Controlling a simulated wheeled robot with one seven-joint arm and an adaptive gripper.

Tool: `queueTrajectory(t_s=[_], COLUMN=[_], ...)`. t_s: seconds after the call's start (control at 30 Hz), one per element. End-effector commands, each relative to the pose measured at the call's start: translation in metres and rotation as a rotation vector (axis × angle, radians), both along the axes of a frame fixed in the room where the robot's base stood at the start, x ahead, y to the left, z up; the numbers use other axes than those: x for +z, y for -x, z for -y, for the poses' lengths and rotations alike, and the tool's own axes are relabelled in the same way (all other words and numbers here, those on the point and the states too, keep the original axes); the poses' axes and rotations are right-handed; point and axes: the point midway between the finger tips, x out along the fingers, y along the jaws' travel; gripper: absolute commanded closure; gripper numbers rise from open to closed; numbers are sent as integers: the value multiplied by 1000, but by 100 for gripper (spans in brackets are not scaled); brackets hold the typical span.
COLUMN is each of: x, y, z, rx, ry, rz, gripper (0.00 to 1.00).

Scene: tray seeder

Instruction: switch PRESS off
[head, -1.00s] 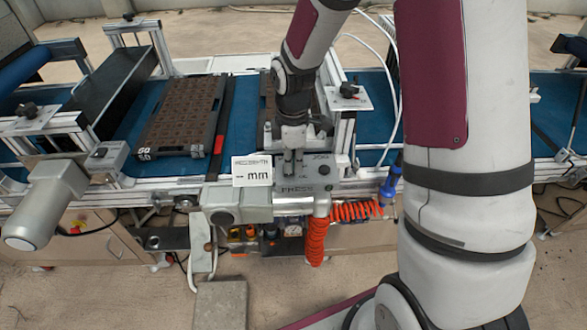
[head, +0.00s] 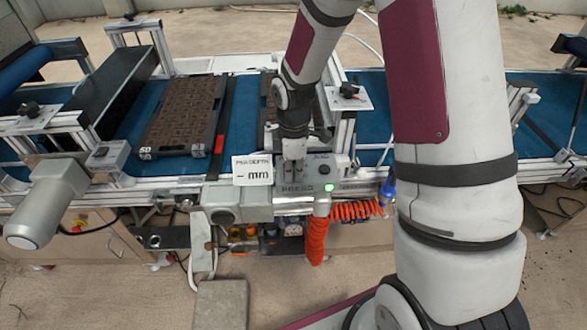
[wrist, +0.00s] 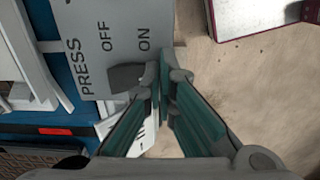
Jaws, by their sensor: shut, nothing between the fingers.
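The grey PRESS panel (head: 300,187) is on the front of the machine. In the wrist view the panel (wrist: 141,22) shows the words PRESS, OFF and ON. A dark grey switch knob (wrist: 126,77) sits below these words as pictured. My gripper (wrist: 166,72) is shut and empty, its fingertips right beside the knob on the ON side; I cannot tell if they touch it. In the head view my gripper (head: 293,168) points down at the panel and hides the knob. A green lamp (head: 329,187) glows at the panel's right.
A white card marked mm (head: 252,171) stands left of my gripper. A brown seed tray (head: 182,113) lies on the blue belt (head: 237,115). An orange coiled hose (head: 316,240) hangs below the panel. Metal frame posts (head: 343,135) stand close to the right.

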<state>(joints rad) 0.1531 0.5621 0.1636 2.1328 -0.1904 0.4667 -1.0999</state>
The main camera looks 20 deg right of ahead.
Motion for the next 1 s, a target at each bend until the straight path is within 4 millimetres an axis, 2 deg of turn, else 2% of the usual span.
queueTrajectory(t_s=[0.4, 0.8, 1.0], x=[16, 18, 38], y=[0, 0, 8], z=[0, -1, -9], rx=[0, 0, 3], ry=[-1, 0, 0], rz=[1, 0, 2], gripper=[100, 100, 100])
